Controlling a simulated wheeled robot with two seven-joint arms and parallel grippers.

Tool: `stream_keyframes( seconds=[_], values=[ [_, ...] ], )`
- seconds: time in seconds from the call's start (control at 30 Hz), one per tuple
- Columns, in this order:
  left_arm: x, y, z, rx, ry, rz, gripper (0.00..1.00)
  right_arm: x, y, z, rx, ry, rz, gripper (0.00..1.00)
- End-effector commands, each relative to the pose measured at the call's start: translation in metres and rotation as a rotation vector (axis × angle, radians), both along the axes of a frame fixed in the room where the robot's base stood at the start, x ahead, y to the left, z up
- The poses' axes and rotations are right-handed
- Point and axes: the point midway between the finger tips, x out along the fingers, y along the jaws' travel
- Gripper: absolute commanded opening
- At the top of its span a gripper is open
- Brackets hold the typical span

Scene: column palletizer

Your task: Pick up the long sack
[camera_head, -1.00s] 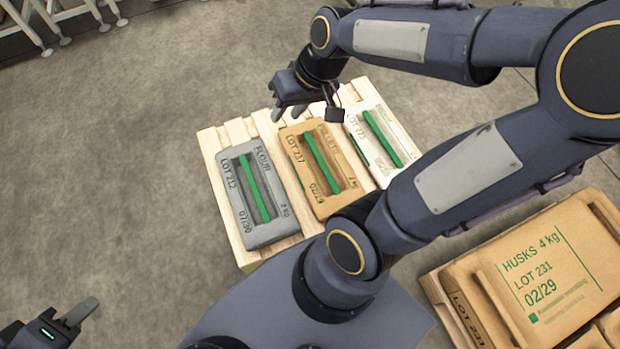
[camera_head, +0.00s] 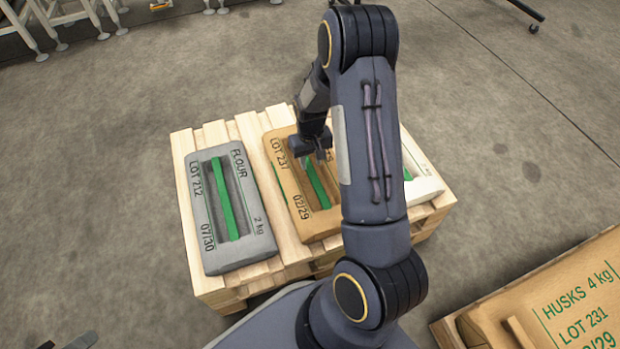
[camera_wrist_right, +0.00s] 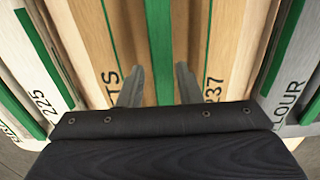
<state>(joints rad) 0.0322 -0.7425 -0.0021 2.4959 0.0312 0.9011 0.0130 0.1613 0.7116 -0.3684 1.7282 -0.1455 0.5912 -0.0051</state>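Three sacks lie side by side on a wooden pallet (camera_head: 187,144). They are a grey FLOUR sack (camera_head: 205,205), a tan LOT 237 sack (camera_head: 279,158) and a white sack (camera_head: 424,187) partly hidden by my arm. Each has a green strip along its recessed middle. My right gripper (camera_head: 318,153) is over the far part of the tan sack. In the right wrist view its two fingers (camera_wrist_right: 158,82) are apart, one on each side of the green strip (camera_wrist_right: 160,45), with no visible grip on it. Only a tip of my left gripper (camera_head: 82,341) shows at the bottom left.
A large tan HUSKS sack (camera_head: 545,305), LOT 231, lies at the lower right, cut off by the frame. White frame legs (camera_head: 35,30) stand at the far left. The floor left of the pallet is clear.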

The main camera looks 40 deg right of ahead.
Motion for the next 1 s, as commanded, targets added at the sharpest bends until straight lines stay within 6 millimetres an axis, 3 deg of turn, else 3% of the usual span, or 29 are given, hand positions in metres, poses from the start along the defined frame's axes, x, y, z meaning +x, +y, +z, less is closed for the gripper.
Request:
stream_keyframes(
  seconds=[0.3, 0.57, 0.8, 1.0],
  values=[
    [0.000, 0.000, -0.030, 0.000, 0.000, 0.000, 0.36, 0.000, 0.002, -0.047, 0.002, 0.002, 0.001, 0.32],
    [0.000, 0.000, -0.029, 0.000, 0.000, 0.000, 0.36, 0.000, 0.002, -0.047, 0.001, 0.000, 0.001, 0.32],
    [0.000, 0.000, -0.029, 0.000, 0.000, 0.000, 0.36, 0.000, 0.002, -0.047, 0.001, 0.001, 0.000, 0.00],
    [0.000, 0.000, -0.029, 0.000, 0.000, 0.000, 0.36, 0.000, 0.003, -0.047, 0.001, 0.001, 0.000, 0.00]
  ],
)
